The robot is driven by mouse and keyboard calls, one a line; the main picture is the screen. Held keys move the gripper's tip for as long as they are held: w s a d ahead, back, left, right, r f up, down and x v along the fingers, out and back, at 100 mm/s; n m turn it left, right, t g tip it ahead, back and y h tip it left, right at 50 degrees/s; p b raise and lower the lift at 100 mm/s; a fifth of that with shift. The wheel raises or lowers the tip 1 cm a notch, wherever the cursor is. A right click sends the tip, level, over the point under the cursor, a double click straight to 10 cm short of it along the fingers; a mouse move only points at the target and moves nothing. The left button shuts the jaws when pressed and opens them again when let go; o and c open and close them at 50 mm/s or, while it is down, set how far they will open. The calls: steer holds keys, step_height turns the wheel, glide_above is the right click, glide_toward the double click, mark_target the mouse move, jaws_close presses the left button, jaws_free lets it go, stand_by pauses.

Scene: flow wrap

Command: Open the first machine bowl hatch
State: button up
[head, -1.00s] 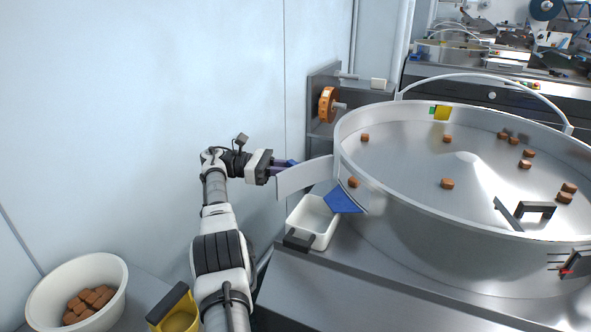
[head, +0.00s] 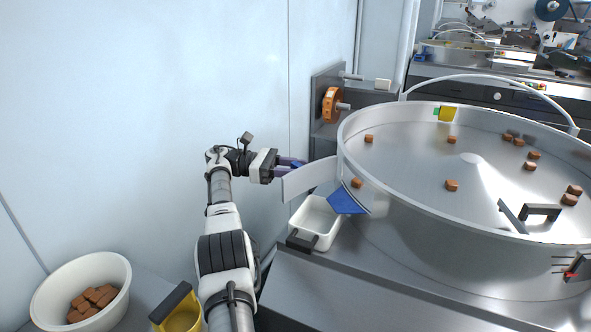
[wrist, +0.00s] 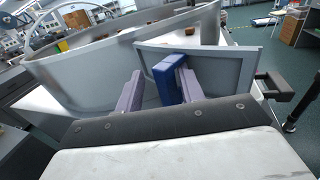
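The first machine's bowl (head: 430,212) is a wide metal drum on the right in the head view. Its hatch (head: 311,179), a pale curved panel, stands swung outward from the bowl's left side, leaving a gap in the wall above a blue chute (head: 346,202). The hatch also shows in the wrist view (wrist: 228,66). My gripper (head: 291,167) is at the hatch's outer side. In the wrist view its purple fingers (wrist: 158,90) are apart, with a blue block (wrist: 166,80) between them, close to the right finger and clear of the left one. The block's attachment is hidden.
A white tray (head: 327,228) with a dark handle stands below the chute. Brown pieces (head: 452,185) are scattered in the bowl. A white tub (head: 118,280) of brown pieces and a yellow container (head: 184,318) are at lower left. A pale wall lies behind my arm.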

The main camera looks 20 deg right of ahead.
step_height(320, 180, up, 9)
steer(key=shift+f, duration=0.1)
step_height(320, 180, up, 11)
steer(key=p, duration=1.1)
steer(key=shift+f, duration=0.1)
steer(key=shift+c, duration=0.5)
